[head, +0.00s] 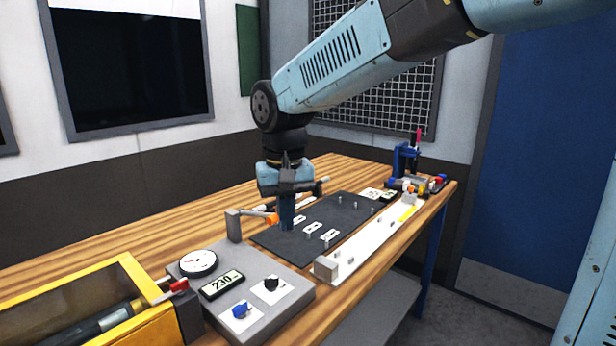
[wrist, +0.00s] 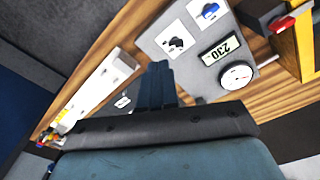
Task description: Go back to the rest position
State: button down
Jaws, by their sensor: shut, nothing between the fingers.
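My gripper (head: 287,212) points down over the near left part of the dark mat (head: 275,241) in the head view. Its fingers are shut with nothing held, and they also show together in the wrist view (wrist: 160,75). The fingertips are close to the mat; I cannot tell whether they touch it. White marked plates (head: 312,228) lie on the mat just right of the fingers. The arm reaches in from the upper right.
A grey panel (head: 268,318) with a dial, a 230 display and two knobs stands nearest. A yellow case (head: 130,262) is at left. A white rail (head: 370,243) runs along the table's right edge. A blue stand (head: 403,160) is at the far end. Wood at left (head: 130,232) is clear.

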jog(key=s+d+m+t, duration=0.1)
jog(key=s+d, duration=0.2)
jog(key=d, duration=0.6)
jog(key=s+d+r+m+t, duration=0.1)
jog(key=s+d, duration=0.3)
jog(key=d, duration=0.5)
jog(key=s+d+r+m+t, duration=0.1)
jog(key=s+d+t, duration=0.2)
jog(key=d, duration=0.6)
jog(key=shift+s+d+m, duration=0.3)
jog(key=shift+s+d, duration=0.05)
jog(key=shift+s, duration=0.2)
jog(key=shift+w, duration=0.1)
dwell(0.3)
